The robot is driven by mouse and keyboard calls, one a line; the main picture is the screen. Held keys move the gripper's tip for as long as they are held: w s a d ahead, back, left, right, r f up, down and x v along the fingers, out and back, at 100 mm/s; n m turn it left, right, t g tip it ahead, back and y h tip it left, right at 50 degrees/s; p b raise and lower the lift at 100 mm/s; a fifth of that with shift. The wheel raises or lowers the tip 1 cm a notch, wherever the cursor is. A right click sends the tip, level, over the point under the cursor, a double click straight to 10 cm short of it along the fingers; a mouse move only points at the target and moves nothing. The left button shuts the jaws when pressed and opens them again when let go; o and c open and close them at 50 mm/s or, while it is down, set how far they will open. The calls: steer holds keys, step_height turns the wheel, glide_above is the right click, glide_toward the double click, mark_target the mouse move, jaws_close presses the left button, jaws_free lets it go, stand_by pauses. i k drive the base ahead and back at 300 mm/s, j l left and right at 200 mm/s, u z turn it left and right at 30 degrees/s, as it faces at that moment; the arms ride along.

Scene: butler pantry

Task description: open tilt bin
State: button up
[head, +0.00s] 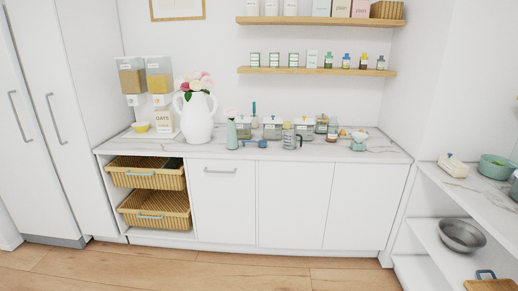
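A white cabinet front (222,212) with one horizontal grey handle (220,171) near its top stands under the counter, right of the wicker baskets. It looks like the tilt bin and appears shut, flush with the plain panels beside it. No label on it can be read. My gripper is not in view.
Two wicker baskets (150,218) sit in an open bay to the left. The marble counter (320,152) holds a flower vase (197,117), jars and bottles. Shelves with a metal bowl (462,235) stand at the right. The wooden floor (230,265) ahead is clear.

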mark_target(222, 190)
steer(key=i+j, duration=0.1)
steer(key=i, duration=0.5)
steer(key=i+j+z, duration=0.1)
steer(key=i, duration=0.45)
steer(key=i+j+z, duration=0.1)
steer(key=i, duration=0.5)
steer(key=i+j, duration=0.15)
steer(key=j, duration=0.2)
steer(key=i+j, duration=0.35)
steer(key=j, duration=0.3)
steer(key=i+j, duration=0.15)
steer(key=j, duration=0.15)
steer(key=j+u, duration=0.2)
steer(key=j, duration=1.05)
